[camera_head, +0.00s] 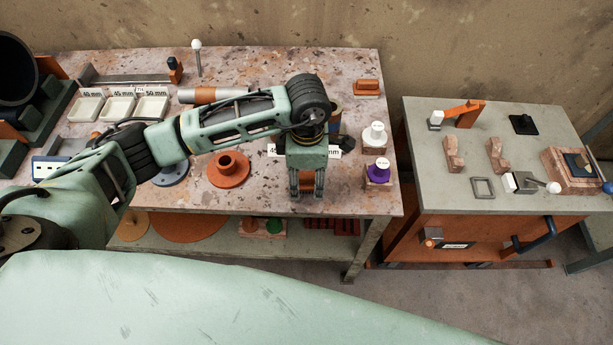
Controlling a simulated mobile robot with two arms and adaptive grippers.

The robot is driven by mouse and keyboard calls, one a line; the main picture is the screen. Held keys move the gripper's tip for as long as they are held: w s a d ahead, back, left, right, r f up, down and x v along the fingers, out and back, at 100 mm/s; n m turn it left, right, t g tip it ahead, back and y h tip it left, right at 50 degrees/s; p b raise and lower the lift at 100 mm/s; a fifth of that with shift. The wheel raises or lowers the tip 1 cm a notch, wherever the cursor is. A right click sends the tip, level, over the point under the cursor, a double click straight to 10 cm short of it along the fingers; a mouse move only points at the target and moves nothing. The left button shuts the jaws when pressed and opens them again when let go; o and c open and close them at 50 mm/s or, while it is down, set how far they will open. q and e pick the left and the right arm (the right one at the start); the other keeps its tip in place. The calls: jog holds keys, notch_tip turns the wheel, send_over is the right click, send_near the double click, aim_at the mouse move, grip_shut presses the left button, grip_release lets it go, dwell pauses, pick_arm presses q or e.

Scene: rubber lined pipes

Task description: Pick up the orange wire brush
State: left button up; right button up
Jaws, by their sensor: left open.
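My left gripper (306,192) points down over the front right part of the speckled table (345,205), its two fingers apart. A small orange-brown piece (307,178) shows between the fingers; the gripper hides most of it. I cannot tell for sure whether it is the wire brush, or whether the fingers touch it. Another small orange block on a tan base (367,87) sits at the table's back right, apart from the gripper. My right gripper is not in view.
A purple-topped piece (379,171) and a white-topped piece (375,134) stand just right of the gripper. An orange flanged part (229,168) lies to its left. White trays (119,108) are at the back left. A second table (480,204) with small parts stands right, across a gap.

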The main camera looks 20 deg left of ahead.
aim_at(308, 173)
pick_arm(q)
jog(key=shift+f, duration=0.1)
jog(key=shift+c, duration=0.3)
jog(key=c, duration=1.2)
jog(key=shift+r+b, duration=0.4)
jog(key=shift+r, duration=0.3)
notch_tip(308, 173, up, 3)
jog(key=shift+w+f+b, duration=0.1)
jog(key=shift+b, duration=0.45)
jog(key=s+d+r+b, duration=0.2)
jog(key=s+d+r, duration=0.4)
jog(key=d, duration=0.4)
jog(key=shift+r, duration=0.45)
jog(key=shift+s, duration=0.1)
